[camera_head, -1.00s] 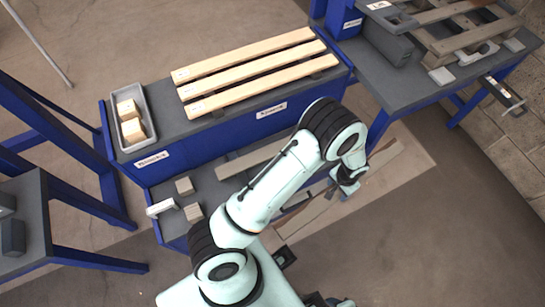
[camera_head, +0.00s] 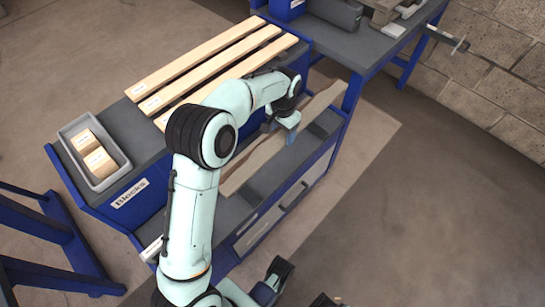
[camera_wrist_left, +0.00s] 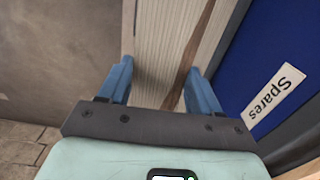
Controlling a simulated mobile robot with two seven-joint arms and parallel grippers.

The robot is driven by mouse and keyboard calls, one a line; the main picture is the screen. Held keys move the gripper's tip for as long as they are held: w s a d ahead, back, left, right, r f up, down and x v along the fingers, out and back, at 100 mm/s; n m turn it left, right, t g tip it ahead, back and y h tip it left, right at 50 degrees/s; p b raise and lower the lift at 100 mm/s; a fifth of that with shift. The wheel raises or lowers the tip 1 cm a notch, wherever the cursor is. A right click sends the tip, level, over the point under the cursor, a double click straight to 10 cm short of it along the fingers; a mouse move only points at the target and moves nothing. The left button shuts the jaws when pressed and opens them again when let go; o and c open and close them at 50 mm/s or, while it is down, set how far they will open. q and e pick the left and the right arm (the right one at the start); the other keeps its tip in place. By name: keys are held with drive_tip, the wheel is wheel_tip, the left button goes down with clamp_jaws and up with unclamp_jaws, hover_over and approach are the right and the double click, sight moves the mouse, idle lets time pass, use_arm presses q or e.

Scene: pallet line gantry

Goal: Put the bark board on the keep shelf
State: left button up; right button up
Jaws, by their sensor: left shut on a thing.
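My left gripper (camera_head: 290,128) is shut on the bark board (camera_head: 322,101), a long pale plank with an uneven edge. In the left wrist view the blue fingers (camera_wrist_left: 160,78) stand on either side of the pale board (camera_wrist_left: 151,45), which has a dark brown bark strip along it. In the head view the board lies lengthwise along the lower shelf (camera_head: 230,213) of the blue workbench. I cannot tell whether it touches the shelf or hangs just above it. My arm hides part of the board. No label naming the keep shelf is readable.
The bench top (camera_head: 125,118) bears three pale planks (camera_head: 205,72) and a grey tray (camera_head: 118,180) with wooden blocks. A "Spares" label (camera_wrist_left: 273,95) shows in the left wrist view. A second bench (camera_head: 350,45) stands at the back right. The floor at right is clear.

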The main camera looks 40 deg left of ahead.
use_arm(q)
drive_tip(key=shift+s+a+r+b, duration=0.1)
drive_tip(key=shift+a+r+b, duration=0.45)
drive_tip(key=shift+a+r, duration=0.4)
drive_tip(key=shift+a+f+b, duration=0.15)
drive_tip(key=shift+f+b, duration=2.05)
drive_tip(key=shift+f, duration=7.55)
use_arm(e)
drive_tip(key=w+d+f+t+h, duration=0.1)
drive_tip(key=w+d+f+t, duration=0.1)
drive_tip(key=w+f, duration=0.5)
drive_tip(key=shift+w+d+m+t, duration=0.3)
drive_tip(key=shift+d, duration=0.5)
use_arm(q)
drive_tip(key=shift+f, duration=0.1)
use_arm(e)
drive_tip(key=shift+f, duration=0.2)
use_arm(q)
drive_tip(key=o, duration=1.2)
drive_tip(key=shift+s+f, duration=0.1)
drive_tip(key=shift+o, duration=0.2)
